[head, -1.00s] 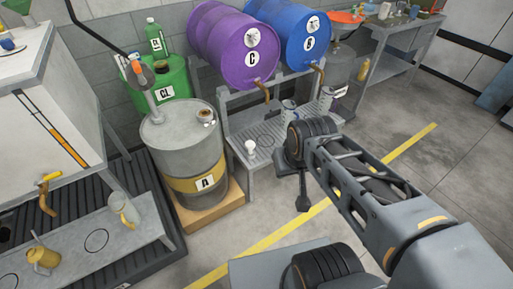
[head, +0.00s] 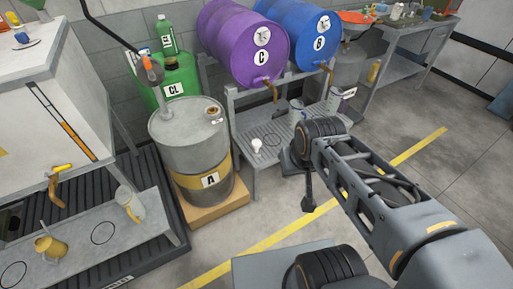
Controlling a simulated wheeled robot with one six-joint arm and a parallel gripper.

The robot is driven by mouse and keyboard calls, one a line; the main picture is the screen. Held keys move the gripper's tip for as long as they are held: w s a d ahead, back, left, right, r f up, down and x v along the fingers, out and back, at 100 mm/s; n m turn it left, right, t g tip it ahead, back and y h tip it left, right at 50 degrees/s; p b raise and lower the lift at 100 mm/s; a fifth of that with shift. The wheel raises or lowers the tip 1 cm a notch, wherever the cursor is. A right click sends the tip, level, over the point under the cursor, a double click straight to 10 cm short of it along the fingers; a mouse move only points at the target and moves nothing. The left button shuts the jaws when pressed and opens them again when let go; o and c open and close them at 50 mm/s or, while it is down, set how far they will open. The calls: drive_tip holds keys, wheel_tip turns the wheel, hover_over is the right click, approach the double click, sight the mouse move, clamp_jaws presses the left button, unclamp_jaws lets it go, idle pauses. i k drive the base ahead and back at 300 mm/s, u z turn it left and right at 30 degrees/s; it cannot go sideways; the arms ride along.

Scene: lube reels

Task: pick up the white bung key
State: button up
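A small white object (head: 256,146) stands on the grey slatted stand below the purple and blue drums in the head view. It may be the white bung key, but it is too small to tell its shape surely. My gripper (head: 308,203) hangs from the end of my arm, to the right of the white object and apart from it. It is seen small and dark, over the floor in front of the stand. Whether its fingers are open or shut does not show.
Grey drum A (head: 188,134) stands left of the stand (head: 262,128). Purple drum C (head: 233,42) and blue drum B (head: 300,38) lie above it. Light jugs (head: 332,101) stand at the stand's right. A left bench (head: 75,238) holds jugs. Floor at right is clear.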

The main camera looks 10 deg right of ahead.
sight(255, 143)
drive_tip(key=z, duration=1.05)
drive_tip(key=i, duration=2.85)
drive_tip(key=u, duration=3.9)
